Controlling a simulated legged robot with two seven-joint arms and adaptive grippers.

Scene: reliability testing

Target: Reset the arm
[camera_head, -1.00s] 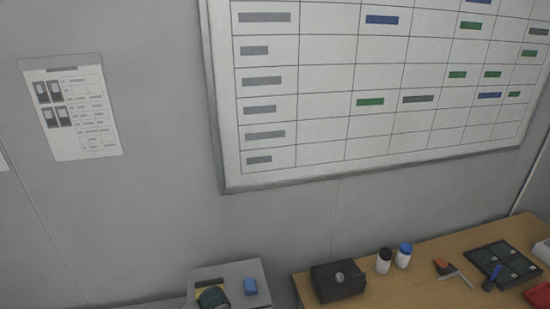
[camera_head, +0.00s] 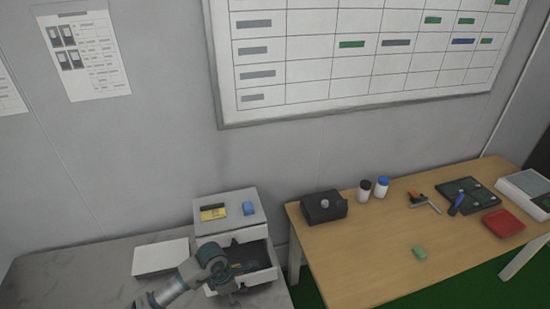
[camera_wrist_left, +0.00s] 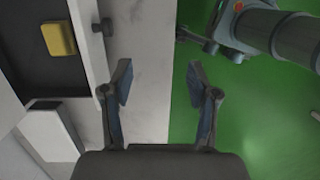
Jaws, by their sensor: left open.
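My left gripper (camera_head: 237,285) is at the bottom of the head view, in front of the open drawer (camera_head: 262,277) of a light grey cabinet (camera_head: 228,208). Its arm comes in from the lower left and partly covers the drawer. In the left wrist view the left gripper (camera_wrist_left: 160,80) is open, its two fingers apart with nothing between them. The drawer's front edge (camera_wrist_left: 88,50) lies just left of the fingers there, and a yellow block (camera_wrist_left: 58,38) is inside the drawer. What looks like my right arm and gripper (camera_wrist_left: 197,38) shows at the upper right; its fingers are unclear.
A white box (camera_head: 160,258) lies on the grey table left of the cabinet. The wooden table (camera_head: 350,265) at right holds a black box (camera_head: 323,206), two bottles (camera_head: 373,189), a green block (camera_head: 419,252) and a red tray (camera_head: 503,223). Green floor shows between the tables.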

